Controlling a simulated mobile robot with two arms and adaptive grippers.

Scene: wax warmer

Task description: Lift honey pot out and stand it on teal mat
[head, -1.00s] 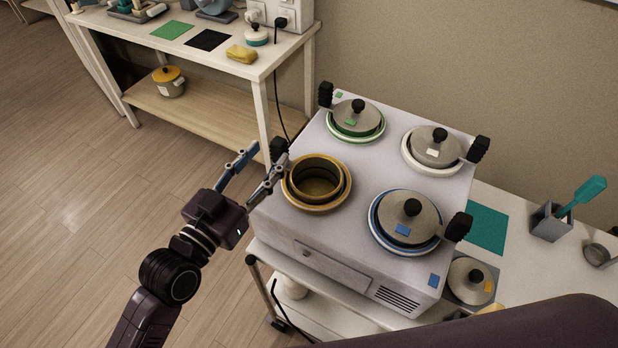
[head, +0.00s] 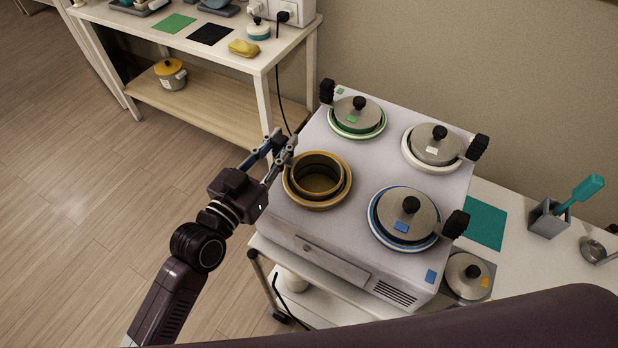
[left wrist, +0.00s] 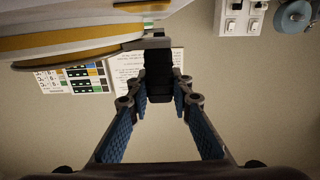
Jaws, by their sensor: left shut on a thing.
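The honey pot (head: 319,165), open with a yellow-brown rim, is in the yellow-ringed front-left well of the white wax warmer (head: 332,250). My left gripper (head: 281,147) is at its left side, shut on the pot's black handle, which shows between the blue-padded fingers in the left wrist view (left wrist: 158,82). The pot's yellow-banded side fills the upper left of that view (left wrist: 60,42). Its lower part is hidden in the well. The teal mat (head: 486,223) lies bare on the table right of the warmer. My right gripper is out of view.
Pots with grey lids, tagged green (head: 357,115), white (head: 436,146) and blue (head: 408,214), sit in the other wells. A yellow-tagged lid (head: 463,270) lies on a grey mat beside the warmer. A grey holder (head: 547,218) with a teal spatula stands right of the teal mat.

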